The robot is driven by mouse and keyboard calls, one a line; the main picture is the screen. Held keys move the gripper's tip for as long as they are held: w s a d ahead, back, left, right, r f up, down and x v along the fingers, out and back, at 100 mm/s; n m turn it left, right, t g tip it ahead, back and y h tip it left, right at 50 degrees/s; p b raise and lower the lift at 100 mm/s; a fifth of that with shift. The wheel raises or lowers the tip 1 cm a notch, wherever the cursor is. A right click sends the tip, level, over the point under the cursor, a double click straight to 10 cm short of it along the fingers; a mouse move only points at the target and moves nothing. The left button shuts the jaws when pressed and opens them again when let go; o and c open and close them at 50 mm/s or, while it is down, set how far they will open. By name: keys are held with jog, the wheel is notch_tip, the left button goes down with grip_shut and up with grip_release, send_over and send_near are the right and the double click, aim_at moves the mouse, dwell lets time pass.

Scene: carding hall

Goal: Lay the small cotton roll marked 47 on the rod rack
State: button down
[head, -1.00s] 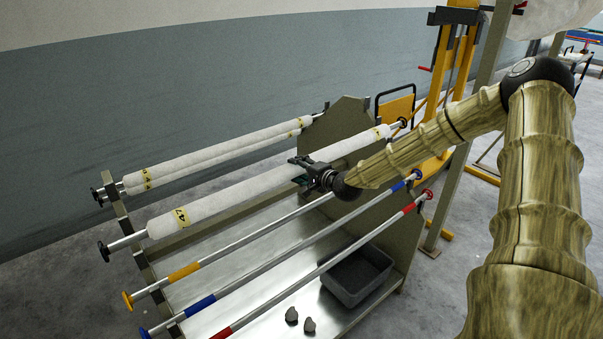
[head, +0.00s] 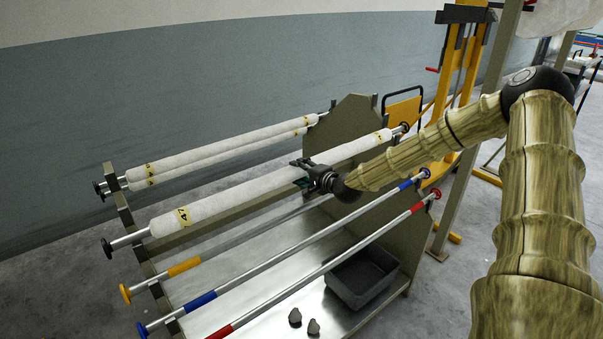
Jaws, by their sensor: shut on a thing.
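A long white cotton roll (head: 240,194) with yellow labels near both ends lies across the rod rack (head: 348,130). The near label (head: 184,216) seems to read 47, seen turned. A metal rod with dark end knobs runs through the roll. My gripper (head: 303,172) is shut on the roll around its middle; the fingertips are partly hidden. The roll's ends are at the rack's two side plates; I cannot tell whether its rod rests in the holders or hangs just above them.
Two more white rolls (head: 215,147) lie at the back of the rack. Bare rods with yellow (head: 184,266), blue (head: 200,302) and red (head: 220,332) bands lie in front. A grey bin (head: 362,276) and two dark lumps (head: 304,322) are on the lower shelf. A yellow lift (head: 455,80) stands behind.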

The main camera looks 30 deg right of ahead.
jog(key=shift+f+b, duration=0.75)
jog(key=shift+f, duration=0.2)
jog(key=c, duration=0.6)
grip_release()
jog(key=shift+o, duration=0.3)
jog(key=shift+s+f, duration=0.1)
jog(key=shift+f, duration=0.15)
jog(key=o, duration=0.5)
jog(key=shift+o, duration=0.2)
jog(key=shift+r, duration=0.1)
